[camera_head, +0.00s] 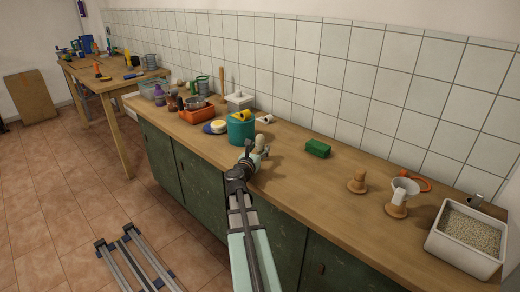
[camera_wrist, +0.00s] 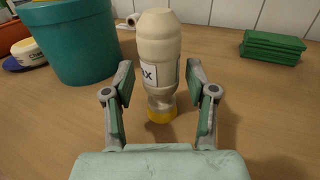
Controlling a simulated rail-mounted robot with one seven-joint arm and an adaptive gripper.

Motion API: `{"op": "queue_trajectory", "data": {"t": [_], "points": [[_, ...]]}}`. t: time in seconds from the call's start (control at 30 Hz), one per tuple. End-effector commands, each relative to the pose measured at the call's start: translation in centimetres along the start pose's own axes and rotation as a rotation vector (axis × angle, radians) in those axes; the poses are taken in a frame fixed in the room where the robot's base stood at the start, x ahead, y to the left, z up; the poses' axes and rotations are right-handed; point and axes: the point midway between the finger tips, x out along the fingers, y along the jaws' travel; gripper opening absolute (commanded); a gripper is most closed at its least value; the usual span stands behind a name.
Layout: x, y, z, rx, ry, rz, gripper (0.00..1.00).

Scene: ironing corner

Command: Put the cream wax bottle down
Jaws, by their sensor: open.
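The cream wax bottle (camera_wrist: 158,45) stands upright on the wooden worktop, its wide rounded end up and its narrow yellow end down. Part of a label with "AX" shows on its side. In the head view the bottle (camera_head: 260,141) is just in front of the teal bin. My gripper (camera_wrist: 159,85) is open, with one finger on each side of the bottle. Gaps show between the fingers and the bottle. The yellow end seems to rest on the wood.
The teal bin (camera_wrist: 72,45) stands close on the left. A green block (camera_head: 318,148) lies to the right. A wooden knob-shaped piece (camera_head: 357,182), a white funnel (camera_head: 404,190) and a tray of grains (camera_head: 470,235) are further right. Bare worktop lies between bottle and block.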

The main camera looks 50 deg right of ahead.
Motion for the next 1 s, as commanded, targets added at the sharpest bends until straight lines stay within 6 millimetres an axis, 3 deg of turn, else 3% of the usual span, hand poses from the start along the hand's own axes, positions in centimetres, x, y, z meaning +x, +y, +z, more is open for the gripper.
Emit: {"op": "queue_trajectory", "data": {"t": [0.3, 0.5, 0.7, 1.0], "points": [[-6.5, -0.2, -0.1, 0.001, 0.000, 0.002, 0.57], [-9.6, -0.1, -0.1, 0.000, 0.000, 0.002, 0.57], [-11.1, -0.1, -0.1, 0.000, 0.000, 0.000, 0.57], [-11.2, -0.1, -0.1, 0.000, 0.000, -0.001, 0.57]]}}
